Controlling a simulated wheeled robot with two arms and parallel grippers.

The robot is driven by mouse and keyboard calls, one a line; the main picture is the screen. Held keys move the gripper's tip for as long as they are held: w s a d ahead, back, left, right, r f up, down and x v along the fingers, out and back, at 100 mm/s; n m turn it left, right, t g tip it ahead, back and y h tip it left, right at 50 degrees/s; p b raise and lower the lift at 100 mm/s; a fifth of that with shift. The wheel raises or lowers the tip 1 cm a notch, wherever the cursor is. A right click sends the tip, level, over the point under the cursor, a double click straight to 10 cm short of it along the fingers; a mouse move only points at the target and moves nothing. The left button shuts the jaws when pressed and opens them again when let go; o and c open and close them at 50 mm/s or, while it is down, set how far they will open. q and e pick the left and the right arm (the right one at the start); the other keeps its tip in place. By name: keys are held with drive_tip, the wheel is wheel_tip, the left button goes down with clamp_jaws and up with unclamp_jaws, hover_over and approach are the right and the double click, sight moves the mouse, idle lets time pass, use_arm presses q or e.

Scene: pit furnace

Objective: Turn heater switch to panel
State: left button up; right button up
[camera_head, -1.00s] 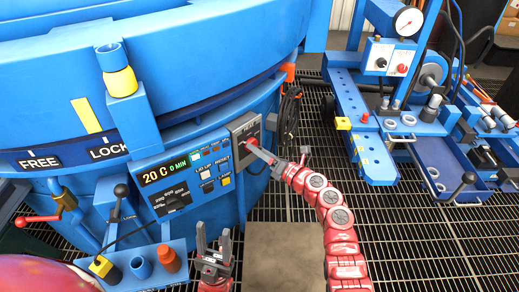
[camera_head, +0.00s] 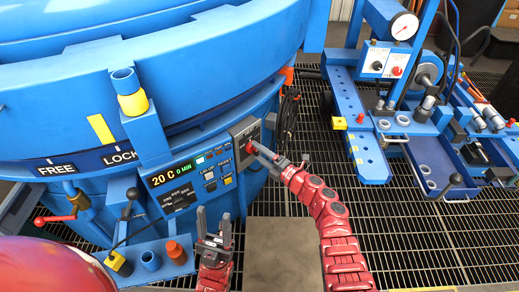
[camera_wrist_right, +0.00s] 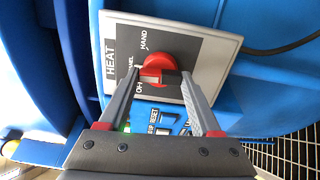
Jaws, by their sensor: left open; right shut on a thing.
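The heater switch is a red round knob on a grey plate marked HEAT (camera_wrist_right: 113,62), on the side of the blue furnace. In the right wrist view the knob (camera_wrist_right: 160,65) sits between the two fingers of my right gripper (camera_wrist_right: 157,78), which is shut on it. The words HAND and PANEL, the latter partly hidden by a finger, stand around the knob. I cannot tell exactly which word it points to. In the head view my right gripper (camera_head: 256,149) reaches the plate (camera_head: 245,133). My left gripper (camera_head: 214,220) is open and empty, pointing up below the control panel.
A control panel (camera_head: 172,178) reads 20 C and 0 MIN, left of the switch. A blue shelf (camera_head: 150,278) with orange and blue cups stands left of my left gripper. A black cable bundle (camera_head: 288,115) hangs right of the switch. A blue bench (camera_head: 355,125) stands on the grating, right.

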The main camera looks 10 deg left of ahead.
drive_tip(key=shift+m, duration=0.4)
drive_tip(key=o, duration=1.4)
drive_tip(key=p+v, duration=0.2)
drive_tip(key=v, duration=1.5)
drive_tip(key=shift+d, duration=0.2)
